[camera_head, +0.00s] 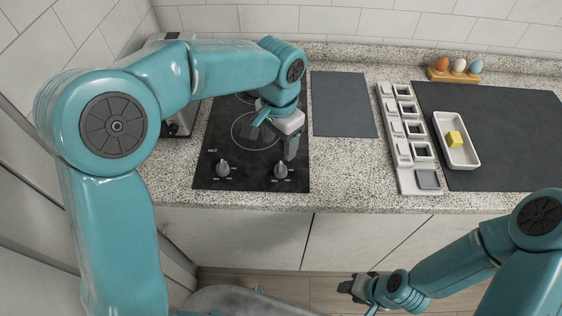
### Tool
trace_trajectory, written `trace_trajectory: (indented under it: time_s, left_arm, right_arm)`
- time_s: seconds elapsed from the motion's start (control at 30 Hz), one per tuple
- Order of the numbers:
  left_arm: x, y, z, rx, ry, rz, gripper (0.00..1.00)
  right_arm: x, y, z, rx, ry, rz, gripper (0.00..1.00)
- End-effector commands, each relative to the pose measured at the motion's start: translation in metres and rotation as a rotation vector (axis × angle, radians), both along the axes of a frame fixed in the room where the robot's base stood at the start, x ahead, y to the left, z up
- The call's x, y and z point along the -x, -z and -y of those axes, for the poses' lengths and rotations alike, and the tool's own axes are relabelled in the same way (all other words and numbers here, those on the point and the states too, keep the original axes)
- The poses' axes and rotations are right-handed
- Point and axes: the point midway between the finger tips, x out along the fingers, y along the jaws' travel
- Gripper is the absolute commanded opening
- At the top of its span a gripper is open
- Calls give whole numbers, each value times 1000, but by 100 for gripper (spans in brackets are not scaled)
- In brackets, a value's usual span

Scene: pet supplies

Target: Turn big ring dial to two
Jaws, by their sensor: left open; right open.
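A black cooktop (212,135) with ring markings is set in the counter at centre left. Two grey dials stand on its front part: a left dial (222,168) and a right dial (281,171). Their small markings are too blurred to read, and I cannot tell which dial belongs to the big ring. My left gripper (273,141) is open and empty above the cooktop, behind and above the right dial, apart from it. It hides part of a large ring (236,130). My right gripper (354,288) is open and low in front of the cabinets, far from the dials.
A grey mat (340,104) lies right of the cooktop. Beyond it are a white compartment rack (405,180), a black mat (510,130), a white tray (469,160) holding a yellow cube (453,139), and an egg holder (445,75). The counter's front strip is clear.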

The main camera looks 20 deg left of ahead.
Motion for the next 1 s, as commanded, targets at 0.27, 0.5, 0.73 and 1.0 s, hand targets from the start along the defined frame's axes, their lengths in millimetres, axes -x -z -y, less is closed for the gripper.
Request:
trace_trajectory:
  time_s: [0.27, 0.5, 0.73, 1.0]
  left_arm:
    - [0, 64, 1, 0, 1, -6, 62]
    - [-2, 95, 1, 0, 1, -2, 62]
    - [-4, 100, 1, 1, 0, 0, 62]
    - [-4, 100, 2, 1, 0, 0, 13]
  right_arm:
    - [0, -6, 0, 0, 0, 1, 43]
    - [0, -9, 0, 0, 0, 1, 43]
    - [0, -9, 0, 0, 0, 1, 43]
    - [0, -8, 0, 0, 0, 1, 43]
